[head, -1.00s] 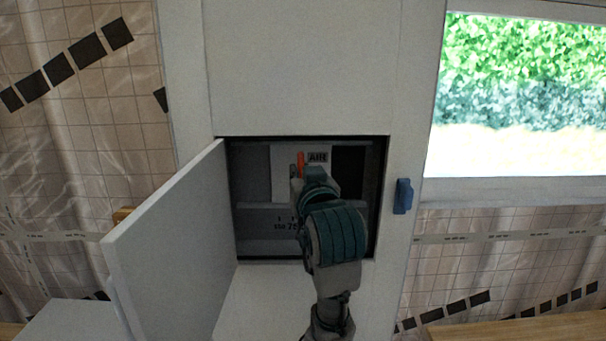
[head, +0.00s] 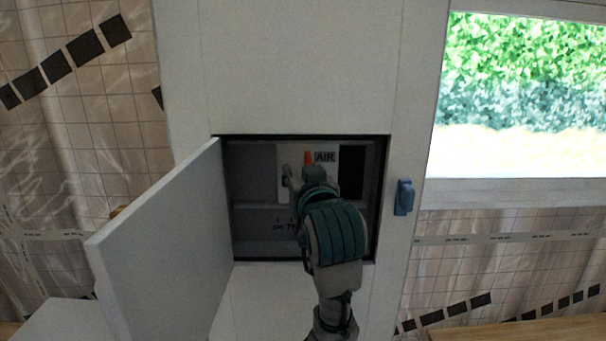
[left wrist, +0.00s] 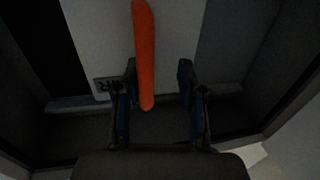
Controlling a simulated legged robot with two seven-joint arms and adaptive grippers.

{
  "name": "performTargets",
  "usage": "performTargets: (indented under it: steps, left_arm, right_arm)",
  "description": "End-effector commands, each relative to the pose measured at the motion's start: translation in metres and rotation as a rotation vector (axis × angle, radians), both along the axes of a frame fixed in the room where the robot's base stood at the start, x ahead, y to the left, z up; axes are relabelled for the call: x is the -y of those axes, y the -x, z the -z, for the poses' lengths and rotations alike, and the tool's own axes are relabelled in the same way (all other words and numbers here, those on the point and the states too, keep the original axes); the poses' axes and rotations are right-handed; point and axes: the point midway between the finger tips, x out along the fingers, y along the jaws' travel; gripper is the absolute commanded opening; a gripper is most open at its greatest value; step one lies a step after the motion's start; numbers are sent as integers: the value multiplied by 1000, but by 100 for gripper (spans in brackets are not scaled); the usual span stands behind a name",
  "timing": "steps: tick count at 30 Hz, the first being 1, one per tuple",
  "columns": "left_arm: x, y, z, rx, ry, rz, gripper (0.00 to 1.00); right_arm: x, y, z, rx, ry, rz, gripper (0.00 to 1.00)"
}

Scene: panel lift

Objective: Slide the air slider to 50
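The air slider is a white plate with an upright orange handle (head: 308,157) and an AIR label (head: 326,157), inside the open wall compartment. My left gripper (head: 300,178) reaches into the compartment in front of it and hides the lower handle. In the left wrist view, the orange handle (left wrist: 145,55) stands between the two fingers of my open left gripper (left wrist: 158,95), nearer the left finger, with a clear gap to the right one. The AIR label shows upside down there. A scale (head: 285,225) is below, partly hidden by my arm; its reading is unclear. My right gripper is not in view.
The white hatch door (head: 165,245) hangs open to the left of the compartment. A blue handle or latch (head: 404,197) sits on the wall to the right. The compartment's edges surround my left gripper closely. A bright window (head: 525,95) is at the right.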

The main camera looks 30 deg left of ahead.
Motion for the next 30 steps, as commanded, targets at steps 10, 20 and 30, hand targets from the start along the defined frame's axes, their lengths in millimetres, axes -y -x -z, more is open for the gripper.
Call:
performTargets:
  steps: [10,20,30]
  left_arm:
    - [40,44,-1,6,0,5,39]
    - [65,84,2,1,7,2,39]
    - [70,88,1,1,5,0,39]
  right_arm:
    - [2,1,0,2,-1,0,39]
    - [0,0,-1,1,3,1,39]
    - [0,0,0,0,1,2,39]
